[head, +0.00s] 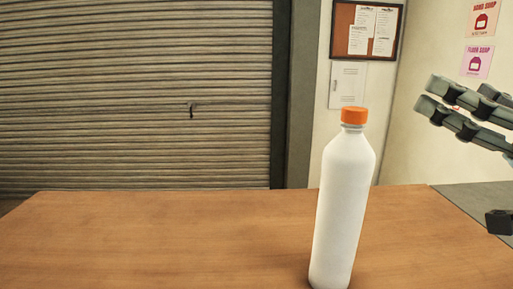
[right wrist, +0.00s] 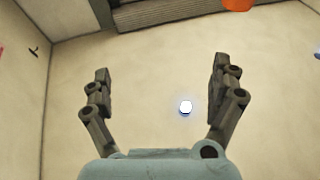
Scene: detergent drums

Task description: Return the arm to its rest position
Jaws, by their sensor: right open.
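My right gripper (head: 440,98) is at the right edge of the head view, raised above the table's far right corner. Its two fingers are spread and nothing is between them. In the right wrist view the open fingers (right wrist: 160,85) frame a pale surface with a small bright round light. A white bottle (head: 342,205) with an orange cap (head: 354,116) stands on the wooden table, left of my right gripper and apart from it. My left gripper is in neither view.
The wooden table (head: 150,240) is bare left of the bottle. A closed roller shutter (head: 130,95) stands behind it. A notice board (head: 366,29) and a white panel box (head: 347,85) hang on the back wall. An orange object (right wrist: 238,4) shows at the top of the right wrist view.

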